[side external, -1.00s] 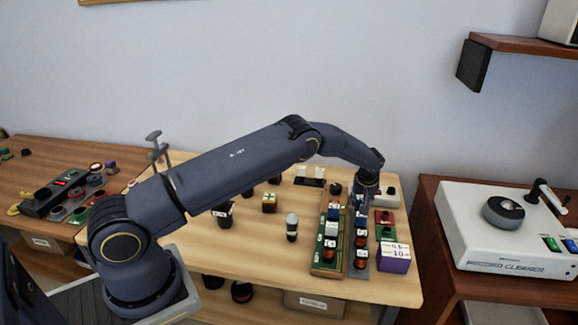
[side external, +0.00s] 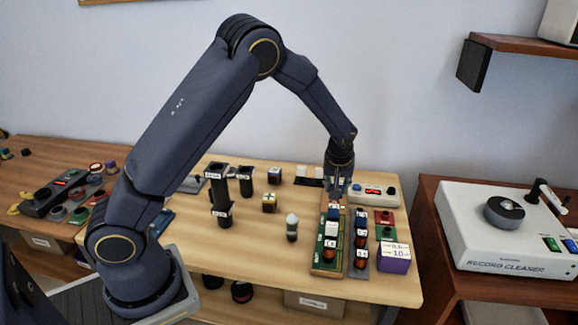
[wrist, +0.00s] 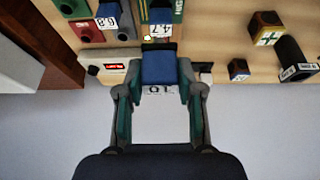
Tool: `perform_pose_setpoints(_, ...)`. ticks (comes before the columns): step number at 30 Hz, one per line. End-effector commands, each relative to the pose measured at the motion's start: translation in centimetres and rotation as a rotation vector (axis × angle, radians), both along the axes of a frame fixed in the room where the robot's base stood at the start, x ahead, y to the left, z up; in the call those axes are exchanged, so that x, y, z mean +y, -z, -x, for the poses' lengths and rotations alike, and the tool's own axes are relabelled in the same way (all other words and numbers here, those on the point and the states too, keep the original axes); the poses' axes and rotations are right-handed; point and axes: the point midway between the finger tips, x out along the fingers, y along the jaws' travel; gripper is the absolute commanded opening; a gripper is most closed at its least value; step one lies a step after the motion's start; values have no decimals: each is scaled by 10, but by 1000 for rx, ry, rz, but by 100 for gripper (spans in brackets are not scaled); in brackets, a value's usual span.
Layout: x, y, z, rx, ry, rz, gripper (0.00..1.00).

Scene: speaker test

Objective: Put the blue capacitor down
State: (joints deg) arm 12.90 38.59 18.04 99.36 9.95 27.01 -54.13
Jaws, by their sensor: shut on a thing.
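My gripper (wrist: 158,80) is shut on a blue capacitor (wrist: 159,66), a block with a white label reading 10 in the wrist view. In the side view my gripper (side external: 339,186) points down at the back end of the green board (side external: 327,268); the held capacitor is mostly hidden there. A second blue capacitor (wrist: 160,14), marked 4.7, sits on the green board. A third blue capacitor (wrist: 106,10), marked 6.8, sits on the grey strip beside it. Whether the held one touches anything below is unclear.
A white tester with a red display (side external: 374,189) stands behind the boards. A purple box (side external: 394,261) and red and green blocks (side external: 384,217) are to the right. Black cylinders (side external: 222,212), small cubes (side external: 269,203) and a white-topped cylinder (side external: 292,228) stand left; bare table lies between.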

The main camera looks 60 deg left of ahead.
Motion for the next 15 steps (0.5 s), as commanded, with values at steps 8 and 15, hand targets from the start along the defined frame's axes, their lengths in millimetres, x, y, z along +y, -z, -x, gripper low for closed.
perform_pose_setpoints(8, 45, 12, 66, 10, -157, -2, 2)
perform_pose_setpoints(15, 88, 12, 145, 16, -337, -4, 2)
